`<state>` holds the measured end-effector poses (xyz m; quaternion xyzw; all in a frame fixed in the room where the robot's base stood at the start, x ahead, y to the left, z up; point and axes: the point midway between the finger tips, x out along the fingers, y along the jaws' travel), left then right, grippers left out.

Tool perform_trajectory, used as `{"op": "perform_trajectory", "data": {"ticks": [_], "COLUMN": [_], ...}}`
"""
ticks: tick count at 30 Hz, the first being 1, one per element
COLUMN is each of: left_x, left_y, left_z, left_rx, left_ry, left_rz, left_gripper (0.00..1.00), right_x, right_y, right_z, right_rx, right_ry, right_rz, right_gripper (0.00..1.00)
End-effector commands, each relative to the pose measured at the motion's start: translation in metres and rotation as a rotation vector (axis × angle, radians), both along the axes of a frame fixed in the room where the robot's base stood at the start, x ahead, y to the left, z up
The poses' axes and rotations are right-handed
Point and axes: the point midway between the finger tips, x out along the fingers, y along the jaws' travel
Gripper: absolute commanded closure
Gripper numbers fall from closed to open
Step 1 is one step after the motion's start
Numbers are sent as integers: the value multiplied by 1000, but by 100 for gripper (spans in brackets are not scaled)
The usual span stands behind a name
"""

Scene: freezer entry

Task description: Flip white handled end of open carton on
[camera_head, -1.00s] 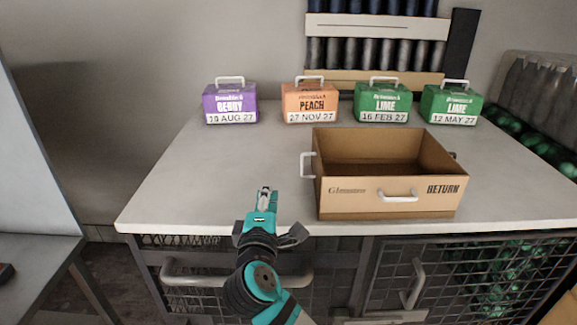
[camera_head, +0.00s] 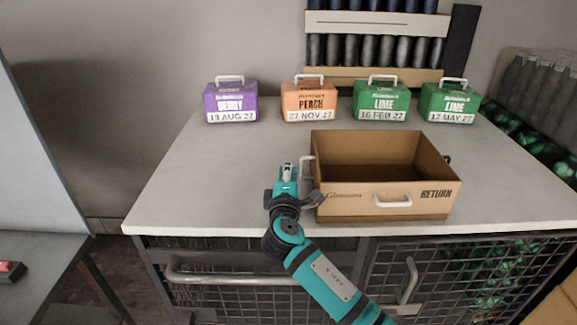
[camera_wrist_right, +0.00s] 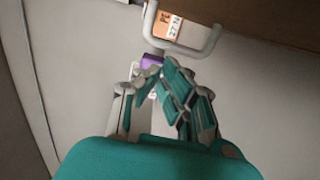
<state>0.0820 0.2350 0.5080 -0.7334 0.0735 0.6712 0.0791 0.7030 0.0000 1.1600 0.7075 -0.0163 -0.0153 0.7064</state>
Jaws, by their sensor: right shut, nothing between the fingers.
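The open cardboard carton (camera_head: 385,203) stands upright on the white counter, empty inside. My right gripper (camera_head: 287,172) is just left of the left-end handle, shut and empty. In the right wrist view the gripper's fingers (camera_wrist_right: 168,75) are together, a little short of the white handle (camera_wrist_right: 183,45) on the carton wall (camera_wrist_right: 265,18). I cannot tell whether they touch it. My left gripper is out of view.
Behind the carton stand a purple BERRY pack (camera_head: 231,100), an orange PEACH pack (camera_head: 309,101) and two green LIME packs (camera_head: 381,101) (camera_head: 450,103). A bottle rack (camera_head: 375,25) is at the back. The counter (camera_head: 200,185) is clear on the left. A mesh cabinet (camera_head: 440,275) is below.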

Motion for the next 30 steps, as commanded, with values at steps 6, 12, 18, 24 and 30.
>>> {"op": "perform_trajectory", "data": {"ticks": [6, 12, 18, 24, 30], "left_x": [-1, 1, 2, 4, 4], "left_y": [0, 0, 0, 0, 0], "left_z": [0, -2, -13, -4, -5], "left_rx": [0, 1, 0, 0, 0], "left_ry": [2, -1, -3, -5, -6], "left_rz": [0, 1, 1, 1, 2], "left_gripper": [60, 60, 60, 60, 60], "right_x": [0, 0, 0, 0, 0], "right_y": [-2, -3, -21, -34, -34], "right_z": [-1, 0, 13, 23, 22], "right_rx": [1, 25, 249, 273, 271], "right_ry": [0, 0, 2, 2, 2], "right_rz": [1, 0, 0, 0, 0], "right_gripper": [100, 100, 100, 100, 100]}}
